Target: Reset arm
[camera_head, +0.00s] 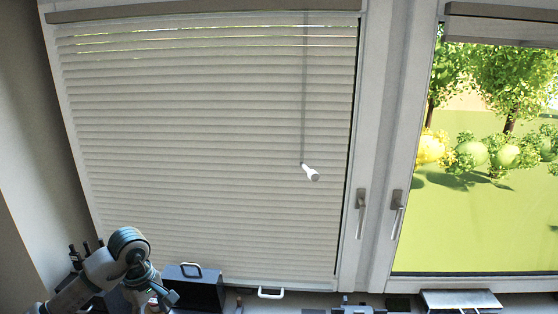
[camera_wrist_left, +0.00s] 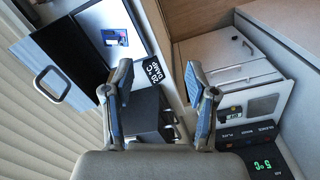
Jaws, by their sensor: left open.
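My left arm comes in at the lower left of the head view, bent at a teal-and-grey joint. My left gripper (camera_head: 165,296) is low in that view, in front of the dark box on the sill. In the left wrist view my left gripper (camera_wrist_left: 158,85) is open, its two blue-padded fingers apart with nothing between them. My right gripper and arm are not in view.
A lowered white blind (camera_head: 210,140) covers the left window, with a white cord pull (camera_head: 310,173) hanging in front. Window handles (camera_head: 361,205) stand right of it. A dark box (camera_head: 195,287) with a handle sits below. A white panelled unit (camera_wrist_left: 235,65) shows in the wrist view.

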